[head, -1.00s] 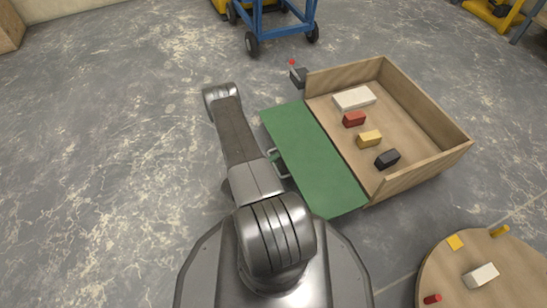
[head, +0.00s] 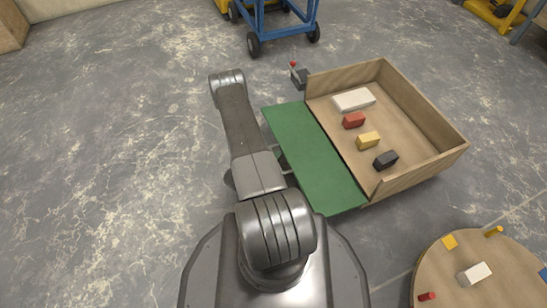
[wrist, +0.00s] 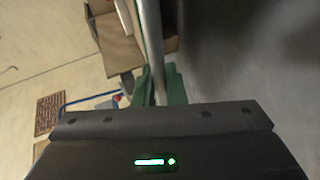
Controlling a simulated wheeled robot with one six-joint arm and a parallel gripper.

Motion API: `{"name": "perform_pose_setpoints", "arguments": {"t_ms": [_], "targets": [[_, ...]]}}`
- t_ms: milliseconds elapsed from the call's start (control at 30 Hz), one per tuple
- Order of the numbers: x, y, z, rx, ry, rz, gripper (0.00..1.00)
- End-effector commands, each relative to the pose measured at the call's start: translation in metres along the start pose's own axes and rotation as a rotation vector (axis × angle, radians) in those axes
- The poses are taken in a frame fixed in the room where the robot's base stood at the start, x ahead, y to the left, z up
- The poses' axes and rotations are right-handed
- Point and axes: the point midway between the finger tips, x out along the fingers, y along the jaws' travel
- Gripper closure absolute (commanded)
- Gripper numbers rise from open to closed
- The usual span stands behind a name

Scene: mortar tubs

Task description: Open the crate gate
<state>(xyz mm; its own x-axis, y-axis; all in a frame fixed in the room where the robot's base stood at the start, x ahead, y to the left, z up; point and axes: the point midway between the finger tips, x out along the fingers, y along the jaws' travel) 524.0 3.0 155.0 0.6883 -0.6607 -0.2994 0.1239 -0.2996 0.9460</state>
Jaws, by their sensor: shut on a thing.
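The wooden crate (head: 425,180) stands at the right in the head view, with its left side open. Its green gate (head: 315,160) is folded outward and down on that side, nearly flat. A grey latch with a red knob (head: 299,76) sits by the crate's far left corner, clear of the gate; its red knob also shows in the wrist view (wrist: 117,98). My gripper (wrist: 157,95) is shut on the gate handle (wrist: 150,45), a silver bar in the wrist view. The arm hides my gripper in the head view. The fingertips are hard to make out.
White, red, yellow and black blocks lie in the crate. A round wooden table (head: 440,285) with small items stands at the lower right. A blue wheeled cart (head: 285,25) stands at the back. The floor left of my arm is clear.

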Motion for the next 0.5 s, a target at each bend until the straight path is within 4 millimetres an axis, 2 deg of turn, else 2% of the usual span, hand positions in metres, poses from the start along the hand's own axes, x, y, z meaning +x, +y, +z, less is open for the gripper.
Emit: {"name": "perform_pose_setpoints", "arguments": {"t_ms": [33,100,467,500], "targets": [[-0.0013,0.0095,-0.0012,0.008,-0.001,-0.011,1.00],[-0.0018,0.0116,-0.0013,0.013,0.000,-0.025,1.00],[-0.0016,0.0107,-0.0009,0.017,0.000,-0.036,1.00],[-0.0016,0.0106,-0.0009,0.017,0.000,-0.036,0.83]]}}
